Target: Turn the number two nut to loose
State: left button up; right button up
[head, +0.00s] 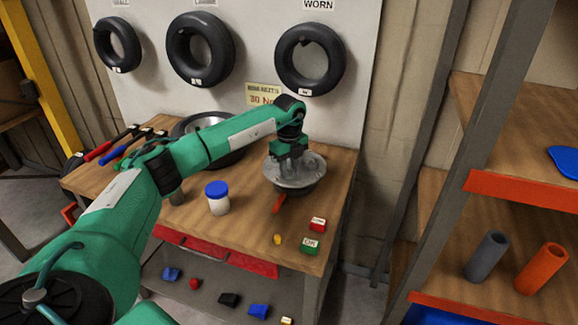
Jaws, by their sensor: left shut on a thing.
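A round grey metal hub (312,176) sits on the right part of the wooden workbench. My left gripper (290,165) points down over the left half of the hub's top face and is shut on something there. The gripper covers what it holds, so I cannot make out the nut or read any number on it. An orange-red piece (279,203) shows at the hub's front edge. My right gripper is not in view.
A jar with a blue lid (217,198), a red block (318,225) and a green block (310,245) stand on the workbench (250,226). A dark wheel (232,155) lies behind my arm. Tyres hang on the white board (252,60). Shelves (520,180) stand at right.

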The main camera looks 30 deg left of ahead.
aim_at(289, 170)
pick_arm(q)
jog(key=shift+w+r+n, duration=0.1)
jog(key=shift+r+n, duration=0.05)
jog(key=shift+n, duration=0.85)
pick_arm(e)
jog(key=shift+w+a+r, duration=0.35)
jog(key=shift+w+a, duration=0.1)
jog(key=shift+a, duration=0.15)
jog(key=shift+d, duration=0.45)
pick_arm(q)
jog(key=o, duration=1)
notch_tip(289, 170, up, 7)
jog(key=shift+f+b, duration=0.1)
jog(key=shift+b, duration=0.55)
notch_tip(289, 170, up, 7)
jog(key=shift+b, duration=0.45)
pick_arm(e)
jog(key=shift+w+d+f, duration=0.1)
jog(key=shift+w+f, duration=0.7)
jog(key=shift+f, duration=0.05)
pick_arm(q)
jog(key=shift+f, duration=0.15)
